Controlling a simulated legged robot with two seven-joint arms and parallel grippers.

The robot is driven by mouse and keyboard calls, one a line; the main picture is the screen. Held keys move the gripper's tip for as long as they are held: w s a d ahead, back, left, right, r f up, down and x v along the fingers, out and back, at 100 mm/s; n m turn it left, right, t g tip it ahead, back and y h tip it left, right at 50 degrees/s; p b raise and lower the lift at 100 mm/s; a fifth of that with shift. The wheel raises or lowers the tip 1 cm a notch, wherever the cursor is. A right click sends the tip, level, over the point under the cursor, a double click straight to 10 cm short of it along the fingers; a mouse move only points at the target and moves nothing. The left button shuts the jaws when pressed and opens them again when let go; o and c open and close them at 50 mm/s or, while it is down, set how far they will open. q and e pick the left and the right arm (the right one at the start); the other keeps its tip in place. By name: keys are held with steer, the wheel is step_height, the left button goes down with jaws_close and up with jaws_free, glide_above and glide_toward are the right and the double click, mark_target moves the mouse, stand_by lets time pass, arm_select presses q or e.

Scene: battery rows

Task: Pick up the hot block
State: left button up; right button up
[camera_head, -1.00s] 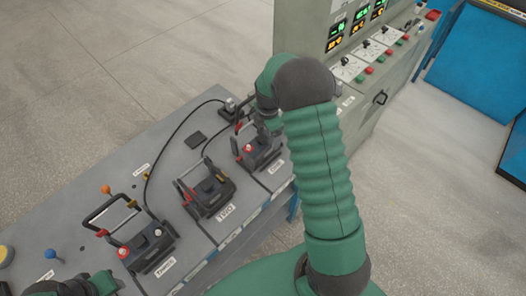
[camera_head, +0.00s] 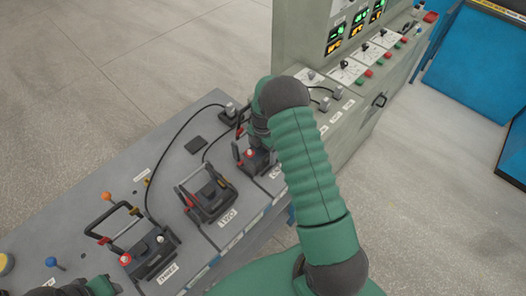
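Three dark blocks with handles stand in a row on the grey bench: one labelled THREE (camera_head: 150,255), one labelled TWO (camera_head: 208,199), and a third (camera_head: 257,160) whose label is partly covered. Nothing visible tells me which is hot. Block THREE's handle stands up, and a red and a pale knob show on its top. My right arm bends down over the third block. My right gripper (camera_head: 259,128) is at or just above that block's handle, mostly hidden by my arm; its fingers are unclear. Only part of my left arm shows at the bottom left, without its fingers.
The bench (camera_head: 105,190) carries orange and blue ball-topped levers and black cables. A grey-green control cabinet (camera_head: 300,40) with lit displays, switches and buttons stands behind my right arm. Blue panels (camera_head: 470,60) are at the upper right. Open floor lies at the left.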

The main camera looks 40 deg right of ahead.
steer(key=shift+w+f, duration=0.1)
steer(key=shift+d, duration=0.15)
steer(key=c, duration=0.6)
jaws_close()
